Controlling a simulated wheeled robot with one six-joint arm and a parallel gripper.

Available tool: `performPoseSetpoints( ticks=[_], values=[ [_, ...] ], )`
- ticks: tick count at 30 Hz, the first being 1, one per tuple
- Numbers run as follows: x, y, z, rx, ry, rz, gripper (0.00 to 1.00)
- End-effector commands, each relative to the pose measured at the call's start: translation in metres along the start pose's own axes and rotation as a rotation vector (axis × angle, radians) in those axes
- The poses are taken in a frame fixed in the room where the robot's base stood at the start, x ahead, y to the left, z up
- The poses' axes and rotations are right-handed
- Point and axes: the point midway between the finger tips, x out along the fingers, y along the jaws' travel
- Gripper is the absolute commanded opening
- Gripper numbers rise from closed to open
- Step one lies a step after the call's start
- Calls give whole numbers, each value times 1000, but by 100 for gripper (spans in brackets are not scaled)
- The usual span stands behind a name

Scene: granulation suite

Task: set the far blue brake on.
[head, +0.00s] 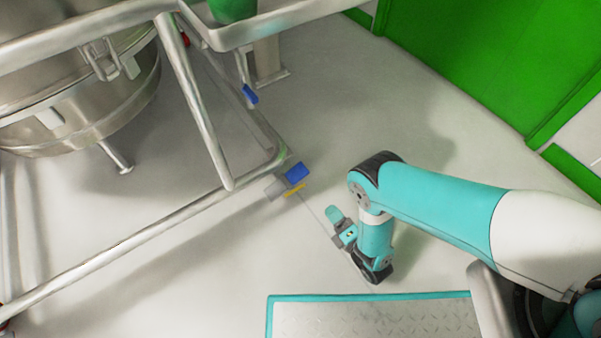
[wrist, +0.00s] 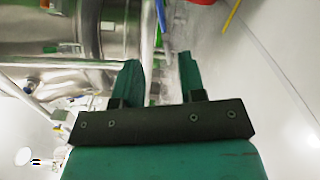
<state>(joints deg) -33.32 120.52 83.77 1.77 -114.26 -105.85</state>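Two blue brake pedals show on the frame's casters in the head view. The far blue brake (head: 250,95) is small and sits at the frame's back leg. The near blue brake (head: 296,172) is at the front corner, beside a yellow tab (head: 294,190). My gripper (head: 334,214) is in front of the near corner, to its right and apart from both brakes. In the wrist view my gripper (wrist: 160,78) has two dark green fingers spread apart with nothing between them. A blue piece (wrist: 161,14) shows beyond the fingers; I cannot tell which brake it is.
A steel tube frame (head: 130,242) runs across the left, with a round steel vessel (head: 75,95) behind it. A green container (head: 232,10) stands on the frame's top. A green door (head: 490,50) is at back right. A teal-edged metal plate (head: 370,318) lies in front. Floor between is clear.

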Motion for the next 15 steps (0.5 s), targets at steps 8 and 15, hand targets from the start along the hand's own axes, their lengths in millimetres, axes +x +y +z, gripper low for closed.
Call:
performPoseSetpoints(
  ticks=[8, 15],
  values=[
    [36, -5, -2, -2, -2, 7, 37],
    [93, -4, -1, -1, -2, 7, 37]
  ],
)
